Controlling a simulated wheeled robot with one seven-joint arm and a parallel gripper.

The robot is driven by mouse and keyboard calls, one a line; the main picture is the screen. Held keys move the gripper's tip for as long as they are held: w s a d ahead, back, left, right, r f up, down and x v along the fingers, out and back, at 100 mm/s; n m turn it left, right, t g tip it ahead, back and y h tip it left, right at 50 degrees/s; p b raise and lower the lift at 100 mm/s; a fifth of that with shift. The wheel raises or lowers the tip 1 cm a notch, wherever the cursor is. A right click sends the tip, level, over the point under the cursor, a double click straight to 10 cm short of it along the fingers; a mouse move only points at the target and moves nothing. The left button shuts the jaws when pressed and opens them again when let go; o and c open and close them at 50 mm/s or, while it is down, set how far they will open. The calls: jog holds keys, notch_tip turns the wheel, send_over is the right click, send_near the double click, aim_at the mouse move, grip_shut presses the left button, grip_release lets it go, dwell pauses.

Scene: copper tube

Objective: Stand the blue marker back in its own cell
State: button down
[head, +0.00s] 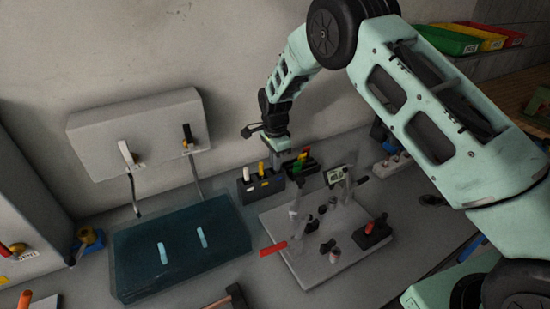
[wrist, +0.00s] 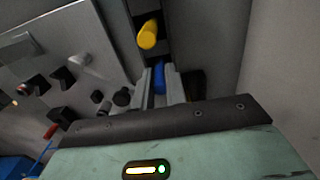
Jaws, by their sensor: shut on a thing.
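The blue marker (wrist: 159,78) is between the fingers of my gripper (wrist: 163,86) in the wrist view, and the gripper is shut on it. Its lower end is hidden, so I cannot tell whether it is inside a cell. In the head view my gripper (head: 286,160) is above the back of the bench, over the dark marker holder (head: 262,189). The blue marker cannot be made out there. A yellow marker (wrist: 148,34) stands close beyond the blue one in the wrist view.
White and yellow markers (head: 261,168) stand in the holder, with coloured pieces (head: 303,160) to its right. A grey plate with fixtures (head: 310,270) lies in front. A dark blue tray (head: 225,255) is on the left. The wall is close behind.

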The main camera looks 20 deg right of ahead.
jog(key=shift+f, duration=0.1)
jog(key=shift+f, duration=0.15)
jog(key=c, duration=1.4)
grip_release()
jog(key=shift+c, duration=0.2)
